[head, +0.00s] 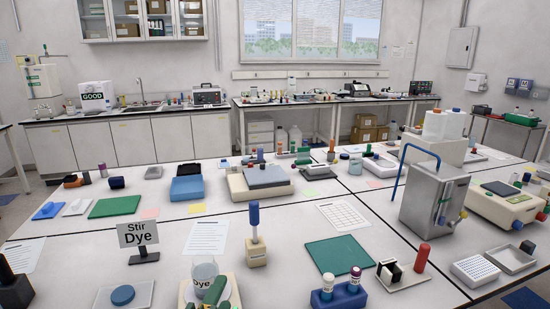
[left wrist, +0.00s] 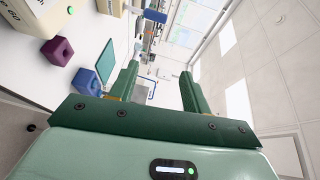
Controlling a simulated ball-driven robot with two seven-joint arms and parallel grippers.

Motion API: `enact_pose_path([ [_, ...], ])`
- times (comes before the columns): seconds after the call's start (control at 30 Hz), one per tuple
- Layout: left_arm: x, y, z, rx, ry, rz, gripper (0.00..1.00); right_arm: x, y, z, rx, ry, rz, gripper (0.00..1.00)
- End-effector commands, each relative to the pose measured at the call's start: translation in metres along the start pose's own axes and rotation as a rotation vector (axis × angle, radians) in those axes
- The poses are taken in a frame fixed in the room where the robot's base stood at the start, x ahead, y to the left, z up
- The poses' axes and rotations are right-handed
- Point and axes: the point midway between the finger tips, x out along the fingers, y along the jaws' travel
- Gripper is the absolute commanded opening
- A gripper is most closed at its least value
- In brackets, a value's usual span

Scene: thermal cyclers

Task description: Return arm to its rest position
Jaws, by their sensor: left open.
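My left gripper (head: 222,294) shows at the bottom edge of the head view as dark green finger pieces. In that picture it overlaps the glass beaker labelled Dye (head: 204,270); I cannot tell the gap between them. In the left wrist view the two green fingers of my left gripper (left wrist: 160,82) stand apart, with nothing held between them. That view is tilted and looks past the table towards the wall and ceiling. Most of my left arm is hidden below the head view. My right gripper is not in view.
A Stir Dye sign (head: 138,234) stands left of the beaker. A blue-handled tool (head: 254,220) stands upright in a beige block to the right. A blue tube rack (head: 338,300) and a green mat (head: 340,255) lie farther right. A purple block (left wrist: 57,50) shows in the left wrist view.

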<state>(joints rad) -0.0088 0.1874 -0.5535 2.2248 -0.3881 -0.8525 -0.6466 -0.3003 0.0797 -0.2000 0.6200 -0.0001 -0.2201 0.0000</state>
Motion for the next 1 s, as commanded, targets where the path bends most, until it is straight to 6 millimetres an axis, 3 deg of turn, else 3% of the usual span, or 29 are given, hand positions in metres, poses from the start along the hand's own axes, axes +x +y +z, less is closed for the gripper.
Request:
enact_pose_path([
  [0.03, -0.016, 0.027, 0.028, -0.105, -0.095, 0.105, 0.48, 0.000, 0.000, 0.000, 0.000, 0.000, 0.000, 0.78],
  [0.1, -0.041, 0.059, 0.063, -0.232, -0.227, 0.226, 0.48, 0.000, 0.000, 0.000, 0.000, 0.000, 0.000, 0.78],
  [0.2, -0.077, 0.093, 0.099, -0.361, -0.385, 0.351, 0.48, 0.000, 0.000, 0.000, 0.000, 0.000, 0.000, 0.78],
  [0.5, -0.184, 0.151, 0.165, -0.574, -0.768, 0.580, 0.48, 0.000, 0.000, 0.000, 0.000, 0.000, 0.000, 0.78],
  [0.57, -0.205, 0.158, 0.174, -0.602, -0.840, 0.612, 0.48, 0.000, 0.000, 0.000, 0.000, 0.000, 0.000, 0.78],
  [0.67, -0.199, 0.198, 0.170, -0.628, -0.838, 0.665, 0.48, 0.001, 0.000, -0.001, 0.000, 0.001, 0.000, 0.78],
  [0.87, -0.193, 0.288, 0.157, -0.693, -0.814, 0.773, 0.48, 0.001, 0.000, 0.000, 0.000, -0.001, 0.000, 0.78],
  [1.0, -0.204, 0.364, 0.144, -0.758, -0.810, 0.864, 0.48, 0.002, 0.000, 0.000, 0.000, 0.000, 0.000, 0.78],
])
